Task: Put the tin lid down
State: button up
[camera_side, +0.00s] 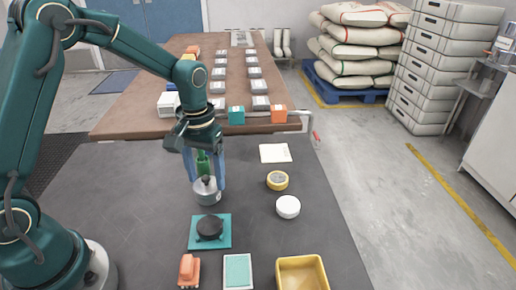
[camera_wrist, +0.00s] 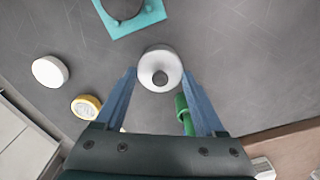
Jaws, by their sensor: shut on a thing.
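The tin lid (camera_side: 207,196) appears to be the round silver piece with a dark knob on top. It also shows in the wrist view (camera_wrist: 150,58), level, between my fingertips. My gripper (camera_side: 207,186) points down and is shut on its sides, with one blue finger on each side; the wrist view shows the same fingers (camera_wrist: 159,73). I cannot tell whether the piece touches the mat or what is under it. A teal square plate (camera_side: 225,243) with a black round part (camera_side: 210,227) lies just in front of it.
A green piece (camera_side: 203,162) stands close behind, near one finger. A yellow roll (camera_side: 277,181), a white round piece (camera_side: 288,207) and a white card (camera_side: 275,153) lie right. An orange piece (camera_side: 189,270), a pale tile (camera_side: 237,271) and a yellow tray (camera_side: 302,262) are in front.

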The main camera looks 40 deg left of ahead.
aim_at(205, 178)
jog(key=shift+f, duration=0.2)
jog(key=shift+f, duration=0.2)
jog(key=o, duration=1.3)
jog(key=shift+r, duration=0.4)
jog(key=r, duration=0.5)
jog(key=shift+s, duration=0.2)
jog(key=s+d+r+m+t, duration=0.1)
jog(key=s+r+m+t, duration=0.1)
jog(key=s, duration=0.5)
jog(key=s+d+r+m+t, duration=0.1)
jog(key=s+d+r+t, duration=0.1)
jog(key=s+r, duration=0.3)
jog(key=shift+s+d+m+t, duration=0.2)
jog(key=shift+s+m+t, duration=0.2)
jog(key=shift+s+t, duration=0.45)
